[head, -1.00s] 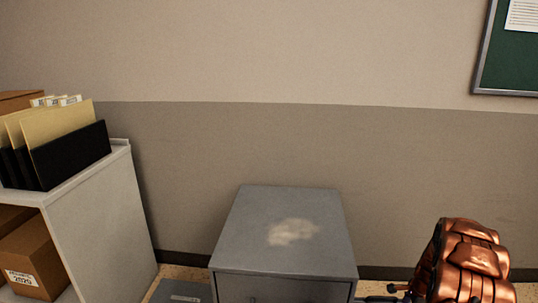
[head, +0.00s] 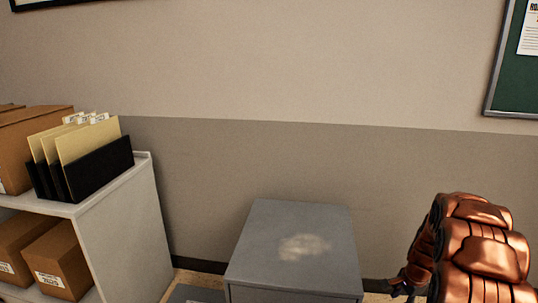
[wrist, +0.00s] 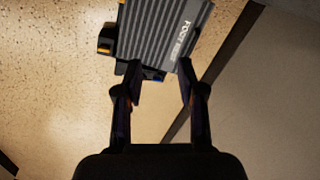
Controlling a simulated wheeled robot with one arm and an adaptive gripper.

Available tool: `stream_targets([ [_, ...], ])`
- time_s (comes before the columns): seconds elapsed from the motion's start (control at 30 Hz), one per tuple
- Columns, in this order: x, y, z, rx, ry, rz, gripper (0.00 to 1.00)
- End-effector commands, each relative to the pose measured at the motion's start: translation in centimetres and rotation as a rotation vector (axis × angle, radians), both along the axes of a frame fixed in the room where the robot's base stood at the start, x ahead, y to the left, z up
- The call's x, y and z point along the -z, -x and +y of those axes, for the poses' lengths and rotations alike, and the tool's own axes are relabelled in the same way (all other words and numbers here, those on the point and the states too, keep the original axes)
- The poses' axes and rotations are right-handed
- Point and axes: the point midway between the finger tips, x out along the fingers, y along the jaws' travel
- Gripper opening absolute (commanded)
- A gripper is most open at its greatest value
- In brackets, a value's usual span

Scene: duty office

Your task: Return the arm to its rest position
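My gripper (wrist: 159,80) shows in the wrist view with its two dark fingers apart and leaning inward. In the head view my copper-coloured arm (head: 475,250) is at the lower right, folded close to the camera. The fingers and the object cannot be made out there.
A grey cabinet (head: 290,245) with a pale smudge on top stands in front. A white shelf (head: 125,225) at left holds folders (head: 85,160) and cardboard boxes (head: 58,262). A green board (head: 518,75) hangs at upper right. The wall lies close behind; speckled floor (wrist: 50,90) shows below.

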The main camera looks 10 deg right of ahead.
Motion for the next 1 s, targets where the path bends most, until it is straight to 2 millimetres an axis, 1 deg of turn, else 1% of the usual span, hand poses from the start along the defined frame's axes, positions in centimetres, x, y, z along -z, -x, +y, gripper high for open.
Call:
stream_targets([
  [0.03, -3.7, 0.0, 1.6, -0.049, 0.004, 0.001, 0.39],
  [0.17, -8.8, 0.9, 5.5, -0.173, 0.001, 0.023, 0.39],
  [0.2, -10.4, 1.2, 6.6, -0.211, 0.003, 0.028, 0.39],
  [0.27, -12.8, 1.7, 8.2, -0.267, 0.004, 0.036, 0.39],
  [0.3, -14.4, 2.2, 9.4, -0.304, 0.003, 0.042, 0.39],
  [0.37, -16.5, 3.1, 11.1, -0.359, 0.000, 0.054, 0.39],
  [0.4, -18.0, 3.6, 12.2, -0.398, 0.002, 0.059, 0.39],
  [0.47, -20.2, 4.4, 13.7, -0.454, 0.005, 0.066, 0.39],
  [0.5, -21.6, 5.0, 14.7, -0.490, 0.005, 0.071, 0.39],
  [0.67, -27.0, 8.0, 18.7, -0.639, 0.004, 0.096, 0.39],
  [0.7, -28.4, 8.8, 19.5, -0.675, 0.007, 0.100, 0.39],
  [0.77, -30.3, 10.1, 20.8, -0.731, 0.006, 0.110, 0.39],
  [0.8, -31.5, 11.0, 21.7, -0.768, 0.007, 0.117, 0.39],
  [0.97, -36.2, 14.7, 24.8, -0.914, 0.009, 0.140, 0.39],
  [1.0, -37.3, 15.7, 25.4, -0.948, 0.009, 0.147, 0.39],
])
